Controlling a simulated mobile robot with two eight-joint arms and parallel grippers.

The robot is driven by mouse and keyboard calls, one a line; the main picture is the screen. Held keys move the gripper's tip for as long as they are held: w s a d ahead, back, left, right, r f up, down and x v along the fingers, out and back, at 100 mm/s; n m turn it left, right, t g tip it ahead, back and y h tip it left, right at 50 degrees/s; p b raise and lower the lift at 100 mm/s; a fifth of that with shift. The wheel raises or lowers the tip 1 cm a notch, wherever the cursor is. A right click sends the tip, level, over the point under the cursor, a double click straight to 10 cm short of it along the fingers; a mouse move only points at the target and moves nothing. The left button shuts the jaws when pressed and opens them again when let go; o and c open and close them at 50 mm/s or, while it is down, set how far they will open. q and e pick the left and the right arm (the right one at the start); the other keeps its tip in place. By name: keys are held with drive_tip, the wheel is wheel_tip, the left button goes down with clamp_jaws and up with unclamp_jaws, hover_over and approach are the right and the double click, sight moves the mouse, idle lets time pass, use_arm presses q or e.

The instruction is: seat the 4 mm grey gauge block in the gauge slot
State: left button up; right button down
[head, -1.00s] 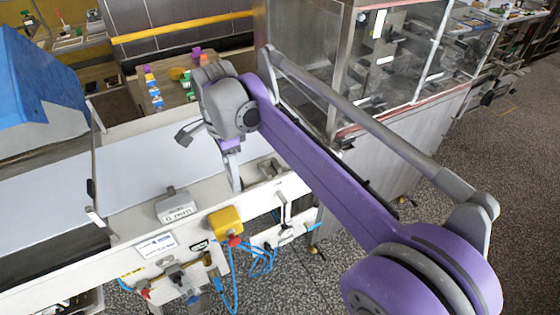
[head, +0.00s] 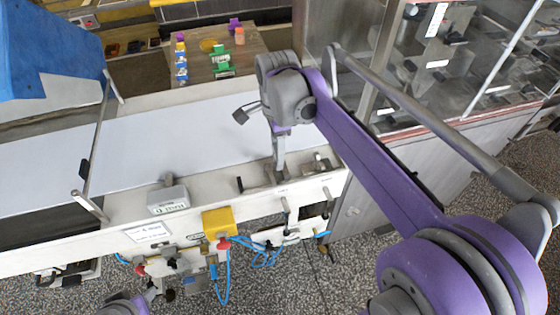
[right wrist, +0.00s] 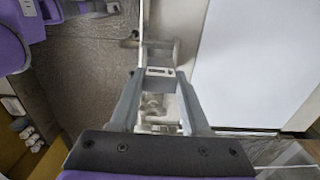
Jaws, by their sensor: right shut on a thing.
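My right gripper (head: 279,168) points down over the near ledge of the white belt. In the right wrist view its fingers (right wrist: 159,73) close on a small light-grey piece (right wrist: 158,71), which looks like the grey gauge block. Its thickness cannot be read. In the head view the fingers hide most of the block. A low metal fixture (head: 268,177) lies on the ledge directly at the fingertips. Which opening there is the gauge slot, and whether the block touches it, cannot be told. My left gripper's fingers are not visible.
A second metal fixture (head: 316,163) is right of the gripper, and a dark upright peg (head: 240,185) left of it. The belt (head: 190,140) is clear.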

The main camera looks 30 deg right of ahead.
drive_tip(key=shift+f, duration=2.45)
drive_tip(key=shift+a+f, duration=0.1)
drive_tip(key=c, duration=0.8)
unclamp_jaws()
drive_tip(key=shift+f, duration=0.15)
drive_tip(key=shift+c, duration=0.2)
drive_tip(key=o, duration=0.5)
